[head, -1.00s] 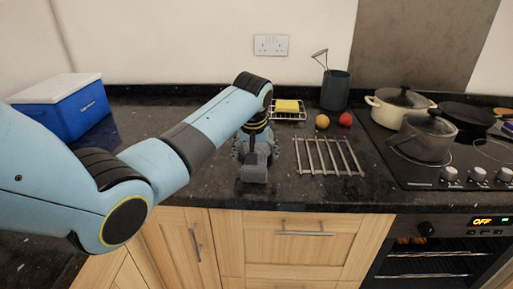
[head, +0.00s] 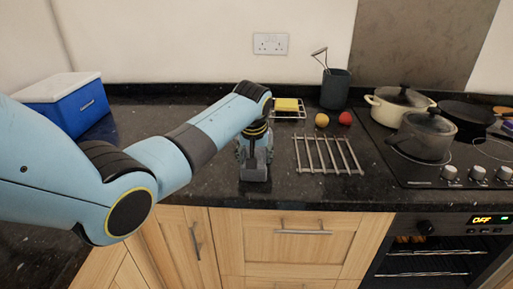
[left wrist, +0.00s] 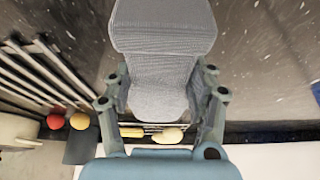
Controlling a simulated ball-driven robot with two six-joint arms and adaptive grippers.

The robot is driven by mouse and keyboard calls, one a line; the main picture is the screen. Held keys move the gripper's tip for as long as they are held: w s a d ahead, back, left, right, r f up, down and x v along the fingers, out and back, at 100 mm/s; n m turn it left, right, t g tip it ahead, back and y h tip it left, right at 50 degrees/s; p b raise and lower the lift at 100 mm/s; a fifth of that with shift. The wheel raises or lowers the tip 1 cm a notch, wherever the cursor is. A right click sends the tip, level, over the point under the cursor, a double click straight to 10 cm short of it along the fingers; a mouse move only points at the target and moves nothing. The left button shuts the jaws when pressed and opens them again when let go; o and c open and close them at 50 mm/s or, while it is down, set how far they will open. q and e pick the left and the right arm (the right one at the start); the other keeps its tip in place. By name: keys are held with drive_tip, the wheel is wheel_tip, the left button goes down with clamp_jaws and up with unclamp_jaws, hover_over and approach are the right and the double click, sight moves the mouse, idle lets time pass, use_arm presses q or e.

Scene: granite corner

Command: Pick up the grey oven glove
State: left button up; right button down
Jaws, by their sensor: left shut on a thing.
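The grey oven glove (head: 255,172) is on the dark granite worktop near its front edge, left of the metal trivet, partly hidden by my left gripper. In the left wrist view the ribbed grey glove (left wrist: 165,45) fills the space between the fingers. My left gripper (head: 254,152) points down over the glove. In the left wrist view its fingers (left wrist: 163,88) press on both sides of the glove. I cannot tell whether the glove is clear of the worktop. My right gripper is not in view.
A metal trivet (head: 328,155) lies right of the glove. Behind are a yellow sponge (head: 287,104) on a rack, a yellow ball (head: 322,120), a red ball (head: 345,118) and a dark utensil holder (head: 335,88). Pots stand on the hob (head: 400,165). A blue cool box (head: 80,108) is far left.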

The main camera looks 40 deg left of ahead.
use_arm(q)
drive_tip(key=shift+r, duration=0.1)
drive_tip(key=shift+r, duration=0.3)
drive_tip(key=r, duration=0.3)
drive_tip(key=shift+w+d+r, duration=0.2)
drive_tip(key=shift+d+r, duration=0.15)
drive_tip(key=shift+d, duration=0.05)
drive_tip(key=w+d+r+b, duration=0.2)
drive_tip(key=d+r, duration=0.4)
drive_tip(key=d, duration=0.4)
drive_tip(key=shift+w+d+r, duration=0.15)
drive_tip(key=shift+w+r, duration=0.1)
drive_tip(key=shift+w, duration=0.4)
